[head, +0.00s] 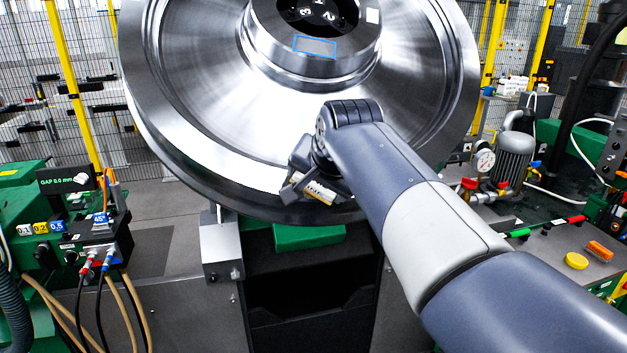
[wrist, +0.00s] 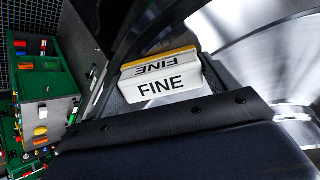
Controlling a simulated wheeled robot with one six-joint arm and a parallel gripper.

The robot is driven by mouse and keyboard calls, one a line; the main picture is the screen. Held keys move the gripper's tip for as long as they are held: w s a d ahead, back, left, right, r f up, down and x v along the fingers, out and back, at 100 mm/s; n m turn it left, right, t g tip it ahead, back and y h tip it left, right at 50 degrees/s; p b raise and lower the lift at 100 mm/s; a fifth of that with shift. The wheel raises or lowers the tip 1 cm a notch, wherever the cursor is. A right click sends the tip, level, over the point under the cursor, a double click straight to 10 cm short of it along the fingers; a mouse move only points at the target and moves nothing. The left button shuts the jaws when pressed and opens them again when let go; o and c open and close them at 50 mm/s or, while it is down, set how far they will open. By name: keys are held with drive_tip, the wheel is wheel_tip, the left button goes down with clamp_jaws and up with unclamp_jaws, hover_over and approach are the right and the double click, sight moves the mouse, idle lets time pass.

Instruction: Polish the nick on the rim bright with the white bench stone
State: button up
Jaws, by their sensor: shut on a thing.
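The steel rail wheel (head: 215,130) stands large in the head view, its rim (head: 190,185) curving down towards my gripper. My gripper (head: 312,184) is at the lower part of the wheel, shut on the white bench stone (head: 320,192). In the wrist view the stone (wrist: 172,86) shows the word FINE, with a second, flipped FINE above it and a yellowish edge. The stone lies close to the dark rim (wrist: 165,28); I cannot tell whether they touch. I cannot make out the nick.
A grey block (head: 221,248) and a green block (head: 308,237) are below the wheel. A green unit with hoses (head: 95,245) stands at left. A bench with a motor (head: 513,155), gauge (head: 485,160) and yellow button (head: 576,261) is at right.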

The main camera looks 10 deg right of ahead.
sight(300, 178)
drive_tip(key=shift+w, duration=0.1)
drive_tip(key=shift+w+a+r+p, duration=0.15)
drive_tip(key=shift+a+p, duration=0.05)
drive_tip(key=shift+a, duration=0.55)
drive_tip(key=shift+w+a+r+p, duration=0.1)
drive_tip(key=shift+a+r+p, duration=0.05)
drive_tip(key=shift+a, duration=0.55)
drive_tip(key=shift+w+a+r, duration=0.1)
drive_tip(key=shift+w+a, duration=0.05)
drive_tip(key=shift+a, duration=0.6)
drive_tip(key=shift+w+a+r, duration=0.1)
drive_tip(key=shift+w+a, duration=0.05)
drive_tip(key=shift+a, duration=0.55)
drive_tip(key=shift+f, duration=0.1)
drive_tip(key=shift+s+d+f, duration=0.1)
drive_tip(key=shift+s+d, duration=0.1)
drive_tip(key=shift+d, duration=0.55)
drive_tip(key=shift+s+d+f, duration=0.1)
drive_tip(key=shift+s+d, duration=0.05)
drive_tip(key=shift+d, duration=0.55)
drive_tip(key=shift+s+d+f, duration=0.15)
drive_tip(key=shift+d, duration=0.6)
drive_tip(key=shift+s+d+f, duration=0.1)
drive_tip(key=shift+d+f, duration=0.05)
drive_tip(key=shift+d, duration=0.55)
